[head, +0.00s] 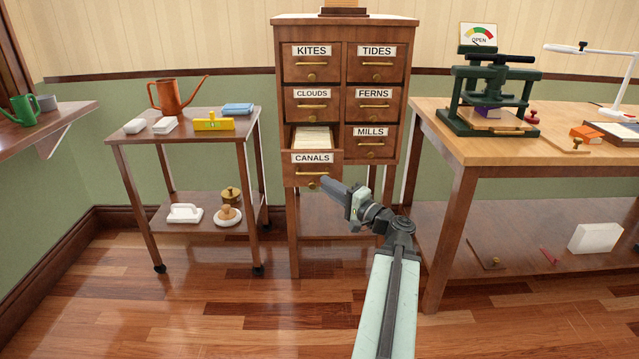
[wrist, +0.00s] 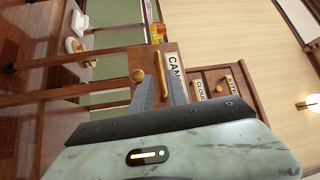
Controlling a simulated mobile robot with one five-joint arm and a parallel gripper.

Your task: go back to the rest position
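The wooden card cabinet (head: 345,85) has its CANALS drawer (head: 318,172) pulled out, with pale cards visible inside; the other labelled drawers look shut. My gripper (head: 325,183) is in front of the CANALS drawer, at the end of my reaching arm. In the wrist view my gripper (wrist: 161,80) has its two fingers apart. I cannot tell whether the fingers touch the handle. Nothing appears held.
A wheeled trolley (head: 185,130) with a copper watering can (head: 172,98) and a yellow level (head: 213,124) stands left. A workbench (head: 550,145) with a green press (head: 485,100) stands right. A wall shelf (head: 50,118) is far left. The floor in front is clear.

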